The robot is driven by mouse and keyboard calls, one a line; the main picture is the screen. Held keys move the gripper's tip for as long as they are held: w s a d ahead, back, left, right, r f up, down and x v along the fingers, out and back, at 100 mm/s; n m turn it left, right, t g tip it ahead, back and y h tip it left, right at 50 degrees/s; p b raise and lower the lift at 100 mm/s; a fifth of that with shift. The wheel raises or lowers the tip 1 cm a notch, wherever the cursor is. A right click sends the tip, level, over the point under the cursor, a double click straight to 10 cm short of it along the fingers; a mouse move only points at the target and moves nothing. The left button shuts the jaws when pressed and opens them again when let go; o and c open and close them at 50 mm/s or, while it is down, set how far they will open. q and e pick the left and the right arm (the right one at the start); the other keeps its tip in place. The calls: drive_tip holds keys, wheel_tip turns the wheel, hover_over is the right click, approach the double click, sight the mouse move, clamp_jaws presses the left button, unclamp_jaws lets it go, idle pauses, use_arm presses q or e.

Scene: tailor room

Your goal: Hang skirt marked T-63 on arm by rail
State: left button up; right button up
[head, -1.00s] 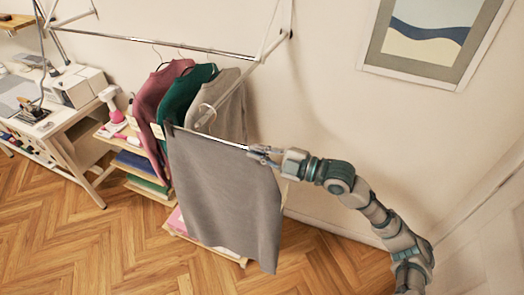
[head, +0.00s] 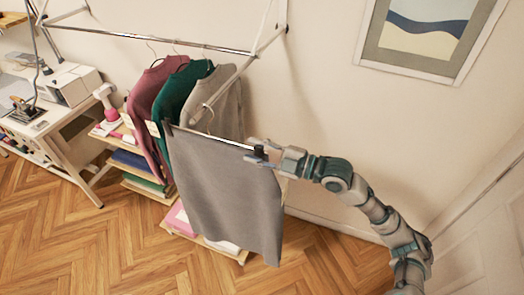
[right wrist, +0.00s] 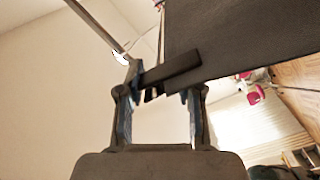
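The grey skirt (head: 225,190) hangs by black clips from a thin hanger bar (head: 212,137) in the head view. The hanger's hook (head: 207,117) shows at the front end of the pale arm (head: 232,83) that slopes down from the rail. It looks looped over that arm. No T-63 mark is readable. My right gripper (head: 262,151) is at the right end of the hanger, its fingers apart around the black clip. The right wrist view shows the open fingers (right wrist: 160,105) with the clip (right wrist: 172,70) at their tips. My left gripper is out of view.
Pink, green and beige sweaters (head: 185,95) hang behind the skirt from the metal rail (head: 150,40). A shelf unit (head: 140,175) with folded cloth stands below. A sewing table (head: 50,125) is at left, and a framed picture (head: 425,35) hangs at right. Floor in front is clear.

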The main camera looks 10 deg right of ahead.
drive_tip(key=v, duration=1.1)
drive_tip(key=shift+s+d, duration=0.2)
drive_tip(key=shift+d, duration=0.1)
drive_tip(key=shift+f, duration=0.1)
